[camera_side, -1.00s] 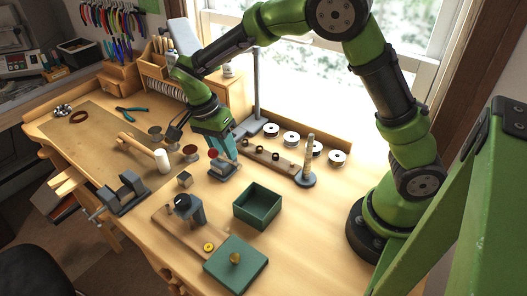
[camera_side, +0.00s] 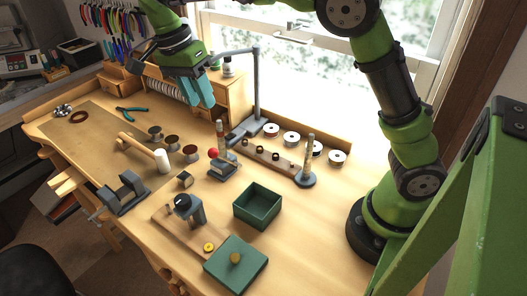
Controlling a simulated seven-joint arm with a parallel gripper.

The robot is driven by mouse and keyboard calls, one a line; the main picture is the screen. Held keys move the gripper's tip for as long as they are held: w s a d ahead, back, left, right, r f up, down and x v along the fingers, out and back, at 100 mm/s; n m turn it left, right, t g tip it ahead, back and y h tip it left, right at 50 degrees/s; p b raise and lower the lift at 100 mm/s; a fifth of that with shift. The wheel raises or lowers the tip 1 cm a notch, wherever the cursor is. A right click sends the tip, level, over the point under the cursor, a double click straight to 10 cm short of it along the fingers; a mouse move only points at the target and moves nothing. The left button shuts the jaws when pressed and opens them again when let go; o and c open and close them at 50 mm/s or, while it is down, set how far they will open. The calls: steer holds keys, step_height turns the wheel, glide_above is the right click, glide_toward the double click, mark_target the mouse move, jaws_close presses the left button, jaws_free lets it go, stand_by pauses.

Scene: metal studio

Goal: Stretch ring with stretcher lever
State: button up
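The ring stretcher (camera_side: 223,168) stands on the middle of the bench. It has a dark base, an upright tapered post (camera_side: 220,134) and a lever with a red ball end (camera_side: 213,153) on its left side. At this size I cannot make out a ring on the post. My gripper (camera_side: 202,104), with teal fingers, is high above and behind the stretcher, in front of the wooden cabinet, and touches nothing on the bench. The fingers point down and sit close together. I see nothing held, but the gap between them is unclear.
A green open box (camera_side: 257,206) and a green lid-like block with a knob (camera_side: 235,265) are in front. A mandrel stand (camera_side: 307,165) and a grey lamp stand (camera_side: 256,90) rise behind. A mallet (camera_side: 145,148), a vise (camera_side: 122,193) and small round stands are at left.

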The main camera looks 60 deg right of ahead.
steer(key=shift+v, duration=0.95)
steer(key=shift+o, duration=1.3)
steer(key=shift+s+d+f+n+y, duration=0.15)
steer(key=shift+s+f+y, duration=0.15)
steer(key=shift+f, duration=0.1)
steer(key=shift+s+d+f+n+y, duration=0.1)
steer(key=shift+s+f+n+y, duration=0.1)
steer(key=shift+f+y, duration=0.15)
glide_toward(225, 160)
steer(key=shift+t+y, duration=0.25)
steer(key=shift+t, duration=0.05)
steer(key=f, duration=0.3)
steer(key=s+f, duration=0.1)
steer(key=f, duration=0.2)
steer(key=a+f, duration=0.1)
steer(key=f, duration=0.2)
steer(key=shift+s, duration=0.25)
steer(key=shift+c, duration=0.5)
jaws_close()
